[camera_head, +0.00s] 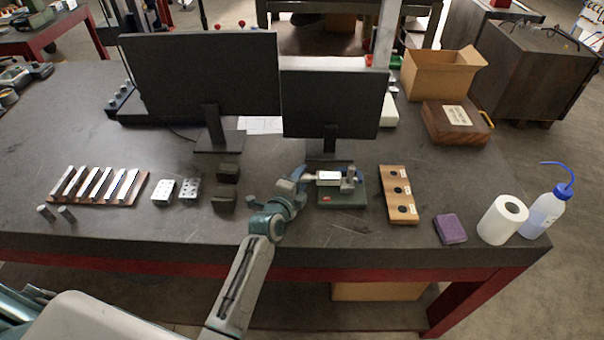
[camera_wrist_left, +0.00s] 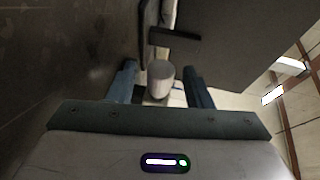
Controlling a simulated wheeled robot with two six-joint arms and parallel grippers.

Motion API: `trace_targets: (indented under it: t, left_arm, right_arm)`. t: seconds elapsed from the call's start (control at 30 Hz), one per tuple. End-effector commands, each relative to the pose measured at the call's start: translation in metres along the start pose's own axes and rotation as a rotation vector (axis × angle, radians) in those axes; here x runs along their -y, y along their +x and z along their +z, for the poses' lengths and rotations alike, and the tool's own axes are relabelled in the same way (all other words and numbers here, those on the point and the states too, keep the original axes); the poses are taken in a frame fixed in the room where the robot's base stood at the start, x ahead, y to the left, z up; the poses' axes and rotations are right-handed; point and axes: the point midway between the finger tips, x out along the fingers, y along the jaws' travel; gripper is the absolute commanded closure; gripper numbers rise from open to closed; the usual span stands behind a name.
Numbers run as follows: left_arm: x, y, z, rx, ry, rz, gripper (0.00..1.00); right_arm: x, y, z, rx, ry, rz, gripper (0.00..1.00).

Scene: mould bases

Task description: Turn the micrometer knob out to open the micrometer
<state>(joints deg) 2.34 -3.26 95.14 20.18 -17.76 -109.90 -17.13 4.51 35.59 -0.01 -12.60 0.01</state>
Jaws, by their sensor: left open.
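The micrometer (camera_head: 329,177), with a pale display body, sits on a dark green base (camera_head: 343,199) in front of the right monitor. An upright metal block (camera_head: 349,181) stands at its right end. My left gripper (camera_head: 304,177) reaches in from the left at the micrometer's left end. In the left wrist view, a pale round knob (camera_wrist_left: 160,76) stands between my two open blue-grey fingers (camera_wrist_left: 160,84), with a gap showing on each side. The gap between the micrometer's measuring faces is too small to judge. My right gripper is not in view.
Two monitors (camera_head: 205,75) stand behind. A wooden block with dark round inserts (camera_head: 397,172) lies close to the right of the base. Two dark blocks (camera_head: 228,172) and metal blocks (camera_head: 163,191) lie to the left. A purple box (camera_head: 450,229), paper roll (camera_head: 503,220) and wash bottle (camera_head: 548,210) are right.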

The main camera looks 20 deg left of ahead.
Motion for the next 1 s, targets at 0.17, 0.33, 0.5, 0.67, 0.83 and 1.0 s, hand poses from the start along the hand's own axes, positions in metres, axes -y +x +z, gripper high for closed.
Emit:
trace_targets:
  t: [0.17,0.33,0.5,0.67,0.83,1.0]
  left_arm:
    - [0.0009,0.0099,-0.0001,0.0,-0.001,-0.001,0.54]
    - [-0.0001,0.0113,0.0,0.0,-0.001,-0.001,0.54]
    - [0.0,0.0111,0.0,0.0,-0.001,-0.001,0.64]
    - [0.0,0.011,0.0,0.0,-0.001,-0.001,0.95]
    - [0.0003,0.0109,0.0,0.0,-0.001,0.002,0.99]
    - [0.0016,0.0108,0.0,0.0,-0.012,0.031,0.99]
  right_arm:
    - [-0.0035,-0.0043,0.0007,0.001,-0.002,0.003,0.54]
    - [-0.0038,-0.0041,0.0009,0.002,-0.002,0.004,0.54]
    - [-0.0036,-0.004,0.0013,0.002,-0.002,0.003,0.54]
    - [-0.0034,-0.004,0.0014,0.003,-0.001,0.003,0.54]
    - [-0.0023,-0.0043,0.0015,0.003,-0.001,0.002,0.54]
    - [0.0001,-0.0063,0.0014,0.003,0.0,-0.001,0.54]
